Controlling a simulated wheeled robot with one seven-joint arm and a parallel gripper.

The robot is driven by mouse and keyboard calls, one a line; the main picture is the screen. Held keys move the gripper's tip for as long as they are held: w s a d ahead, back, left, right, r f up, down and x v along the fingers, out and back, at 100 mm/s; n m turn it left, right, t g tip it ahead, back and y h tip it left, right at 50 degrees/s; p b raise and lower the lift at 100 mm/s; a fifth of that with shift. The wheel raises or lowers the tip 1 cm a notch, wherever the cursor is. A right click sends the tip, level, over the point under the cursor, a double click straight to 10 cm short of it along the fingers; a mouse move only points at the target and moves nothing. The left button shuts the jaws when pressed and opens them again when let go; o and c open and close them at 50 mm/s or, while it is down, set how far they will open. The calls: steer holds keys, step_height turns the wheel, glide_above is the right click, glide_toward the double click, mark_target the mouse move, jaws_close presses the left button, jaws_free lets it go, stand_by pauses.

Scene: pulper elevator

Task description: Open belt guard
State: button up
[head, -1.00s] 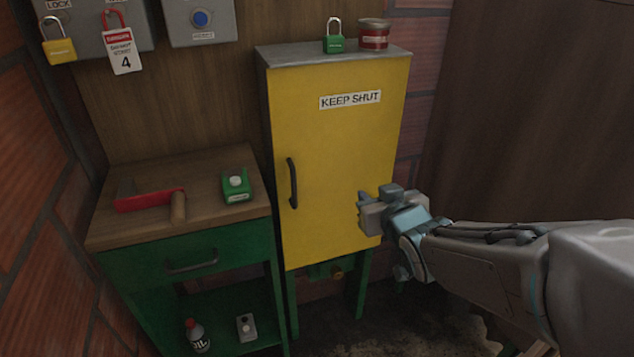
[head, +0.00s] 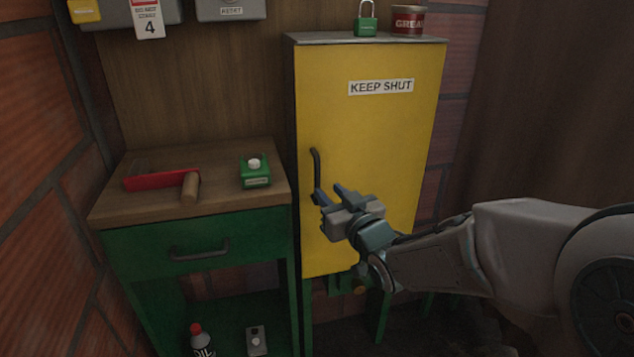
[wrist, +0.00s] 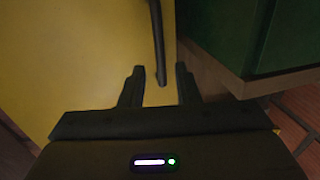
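The belt guard appears as a yellow door (head: 375,140) marked "KEEP SHUT", closed on its cabinet. A dark vertical handle (head: 315,172) sits near its left edge. My gripper (head: 328,192) is in front of the door at the lower end of the handle, with its fingers apart. In the wrist view, the handle (wrist: 158,45) comes down toward the gap between the two open fingers (wrist: 159,88), its lower end at about their tips. Whether a finger touches the handle I cannot tell.
Left of the door stands a green bench (head: 195,240) with a wooden top, close to the handle side. A green padlock (head: 366,22) and a grease tin (head: 408,20) stand on the cabinet. A brick wall (head: 35,150) is at left.

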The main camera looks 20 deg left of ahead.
mark_target(318, 180)
steer(key=x, duration=0.7)
steer(key=shift+b, duration=0.3)
steer(key=shift+c, duration=0.3)
jaws_close()
